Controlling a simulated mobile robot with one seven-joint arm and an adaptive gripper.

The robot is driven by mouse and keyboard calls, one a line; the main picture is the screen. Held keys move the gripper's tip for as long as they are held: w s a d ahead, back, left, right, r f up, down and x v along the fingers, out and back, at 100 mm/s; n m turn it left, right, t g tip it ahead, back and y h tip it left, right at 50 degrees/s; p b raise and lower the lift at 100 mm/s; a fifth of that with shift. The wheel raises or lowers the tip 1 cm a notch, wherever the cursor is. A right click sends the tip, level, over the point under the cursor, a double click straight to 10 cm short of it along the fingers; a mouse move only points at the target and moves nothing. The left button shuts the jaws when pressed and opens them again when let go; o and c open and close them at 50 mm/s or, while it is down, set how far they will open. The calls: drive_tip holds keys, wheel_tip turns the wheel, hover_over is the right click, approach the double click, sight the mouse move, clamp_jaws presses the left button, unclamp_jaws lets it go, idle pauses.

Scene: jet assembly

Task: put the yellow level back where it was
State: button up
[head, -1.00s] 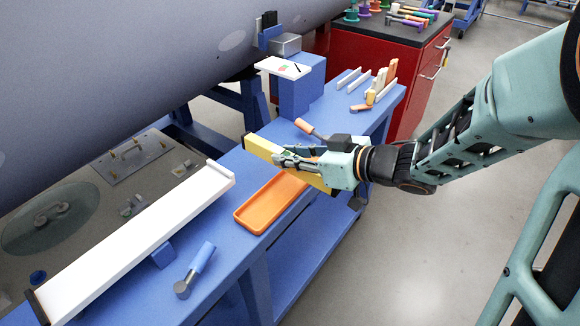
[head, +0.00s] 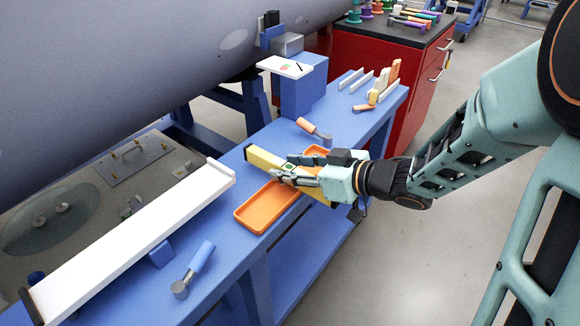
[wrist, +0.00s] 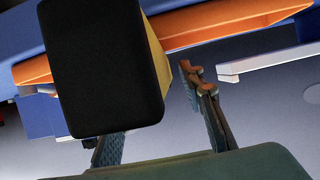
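The yellow level (head: 263,158) lies slantwise across the orange tray (head: 262,210) in the head view, with dark end caps. I cannot tell whether it touches the tray or bench. My gripper (head: 287,172) is at its middle, one finger on each side, hiding part of it. In the wrist view the level's black end cap (wrist: 100,70) fills the upper left, with a strip of yellow side beside it. My gripper (wrist: 155,110) looks open there: a gap shows between the right finger and the yellow side. The cap partly hides the left finger.
A long white channel (head: 140,235) and a blue-handled tool (head: 193,270) lie left on the blue bench. An orange-handled tool (head: 313,132) lies just behind the level. A blue block (head: 303,92) and white holders (head: 362,82) stand farther back. A grey fuselage borders the bench.

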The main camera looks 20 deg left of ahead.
drive_tip(key=shift+r, duration=0.4)
drive_tip(key=p+v, duration=0.3)
drive_tip(key=v, duration=0.7)
drive_tip(key=shift+d+r+p, duration=0.25)
drive_tip(key=shift+p, duration=0.1)
drive_tip(key=shift+s+d+r, duration=0.15)
drive_tip(key=shift+s+d, duration=0.1)
drive_tip(key=shift+d, duration=0.3)
